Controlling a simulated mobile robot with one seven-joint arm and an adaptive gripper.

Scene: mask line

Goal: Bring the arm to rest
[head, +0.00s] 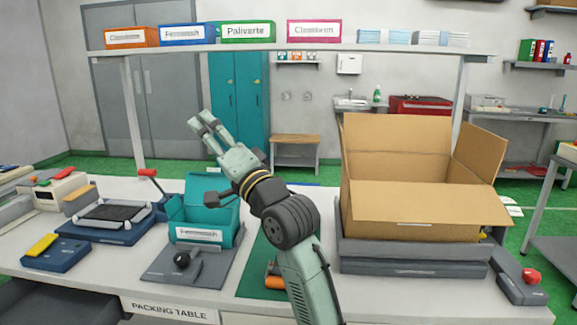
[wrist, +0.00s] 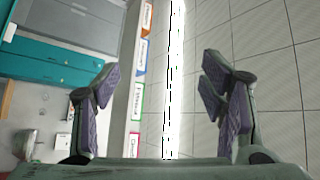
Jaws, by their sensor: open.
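My gripper (head: 207,125) is raised above the packing table, pointing up and to the left in the head view. In the wrist view my gripper (wrist: 160,95) has its two padded fingers wide apart with nothing between them. Beyond the fingers, the wrist view shows the ceiling with a bright light strip and the shelf of labelled bins. My arm rises from the front edge of the table, with the forearm bent at a dark joint. The gripper touches nothing that I can see.
An open cardboard box (head: 420,205) stands on a grey base to the right. A green mat (head: 256,265) lies under my arm. A shelf (head: 290,47) with labelled bins spans the back.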

